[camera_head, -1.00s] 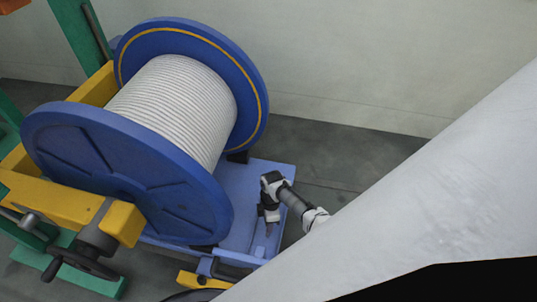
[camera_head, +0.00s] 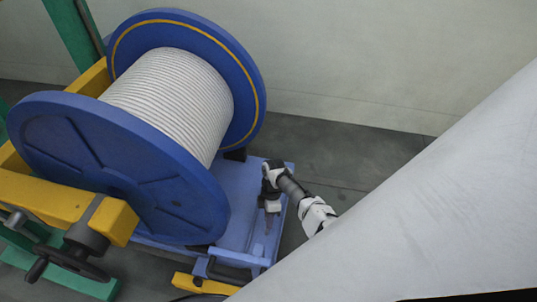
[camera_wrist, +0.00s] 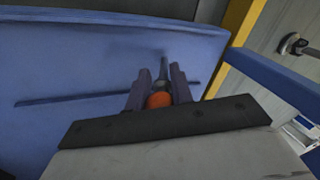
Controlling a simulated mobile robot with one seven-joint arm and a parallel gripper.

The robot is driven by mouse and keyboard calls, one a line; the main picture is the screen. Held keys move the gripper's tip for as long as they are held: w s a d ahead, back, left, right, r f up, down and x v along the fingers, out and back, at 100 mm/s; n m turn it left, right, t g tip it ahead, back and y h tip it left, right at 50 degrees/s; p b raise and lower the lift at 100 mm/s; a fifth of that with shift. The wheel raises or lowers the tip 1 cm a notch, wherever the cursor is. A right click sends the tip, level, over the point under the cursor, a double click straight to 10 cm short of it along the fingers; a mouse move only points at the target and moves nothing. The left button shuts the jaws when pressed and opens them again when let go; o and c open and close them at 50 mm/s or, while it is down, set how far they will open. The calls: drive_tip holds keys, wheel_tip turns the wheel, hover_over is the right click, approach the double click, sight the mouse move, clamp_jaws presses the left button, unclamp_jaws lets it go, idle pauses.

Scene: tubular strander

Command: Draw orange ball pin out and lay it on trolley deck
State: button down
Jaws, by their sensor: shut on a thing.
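My gripper (camera_wrist: 160,88) is shut on the orange ball pin (camera_wrist: 159,100) in the wrist view. The orange ball sits between the two fingers, and a grey shank points away beyond it. The blue trolley deck (camera_wrist: 70,70) lies beyond the pin, with a long dark slot or groove across it. In the head view my gripper (camera_head: 269,222) points down over the right end of the trolley deck (camera_head: 232,190). The pin is too small to make out there. I cannot tell whether its tip touches the deck.
A large blue reel (camera_head: 120,165) wound with white strand stands on the trolley left of my gripper. A yellow frame and a black handwheel (camera_head: 65,262) are at lower left. A blue rail (camera_wrist: 275,80) and yellow bar (camera_wrist: 232,40) lie right in the wrist view.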

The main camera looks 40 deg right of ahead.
drive_tip(key=shift+w, duration=0.1)
drive_tip(key=c, duration=1.1)
unclamp_jaws()
drive_tip(key=shift+c, duration=0.2)
drive_tip(key=shift+r, duration=0.1)
drive_tip(key=p+v, duration=0.3)
drive_tip(key=v, duration=1)
drive_tip(key=shift+d+r, duration=0.25)
drive_tip(key=shift+w, duration=0.15)
